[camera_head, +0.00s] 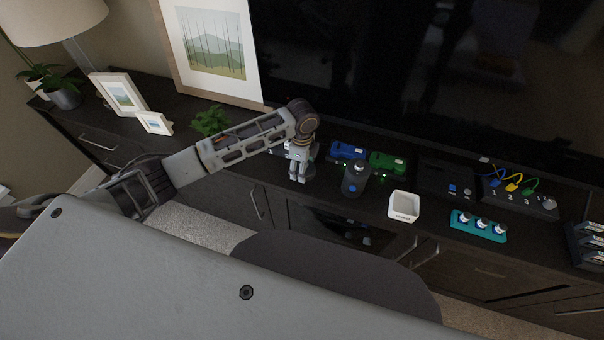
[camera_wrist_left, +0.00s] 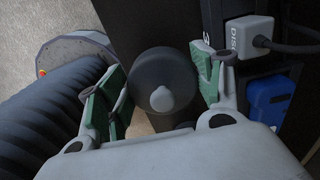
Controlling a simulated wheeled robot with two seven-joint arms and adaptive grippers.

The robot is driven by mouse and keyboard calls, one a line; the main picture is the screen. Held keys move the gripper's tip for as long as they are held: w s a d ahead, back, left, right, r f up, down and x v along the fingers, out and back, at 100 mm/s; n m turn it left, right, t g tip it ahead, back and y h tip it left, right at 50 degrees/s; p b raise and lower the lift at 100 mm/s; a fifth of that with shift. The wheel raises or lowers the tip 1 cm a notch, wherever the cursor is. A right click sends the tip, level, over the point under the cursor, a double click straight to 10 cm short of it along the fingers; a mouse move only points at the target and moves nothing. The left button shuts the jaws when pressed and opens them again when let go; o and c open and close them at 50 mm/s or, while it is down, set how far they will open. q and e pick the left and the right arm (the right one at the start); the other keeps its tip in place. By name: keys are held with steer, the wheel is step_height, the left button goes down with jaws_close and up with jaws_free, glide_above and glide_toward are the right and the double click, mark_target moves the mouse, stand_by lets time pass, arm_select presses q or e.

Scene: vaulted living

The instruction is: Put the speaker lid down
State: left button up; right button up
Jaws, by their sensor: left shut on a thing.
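My left gripper (camera_head: 300,178) points down over the front part of the dark cabinet top in the head view. In the left wrist view, its green-padded fingers (camera_wrist_left: 160,88) are on either side of a round dark grey piece with a paler centre knob (camera_wrist_left: 164,98), which looks like the speaker lid. The gripper is shut on it. In the head view the fingers hide most of the lid. I cannot tell whether its underside touches anything. My right gripper is not in view.
Right of the gripper are a blue device (camera_head: 346,151), a green one (camera_head: 388,163), a dark grey unit with a blue button (camera_head: 354,183) and a white open box (camera_head: 404,206). Farther right are a teal knob block (camera_head: 478,226) and a cable panel (camera_head: 520,196). A plant (camera_head: 209,121) stands left.

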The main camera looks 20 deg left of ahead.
arm_select(q)
steer(key=shift+f, duration=0.5)
step_height(320, 180, down, 2)
steer(key=shift+f, duration=0.55)
steer(key=o, duration=0.8)
steer(key=shift+f, duration=0.1)
steer(key=shift+r, duration=0.9)
step_height(320, 180, up, 9)
steer(key=shift+r+p, duration=0.1)
steer(key=shift+p, duration=0.2)
steer(key=shift+r, duration=0.65)
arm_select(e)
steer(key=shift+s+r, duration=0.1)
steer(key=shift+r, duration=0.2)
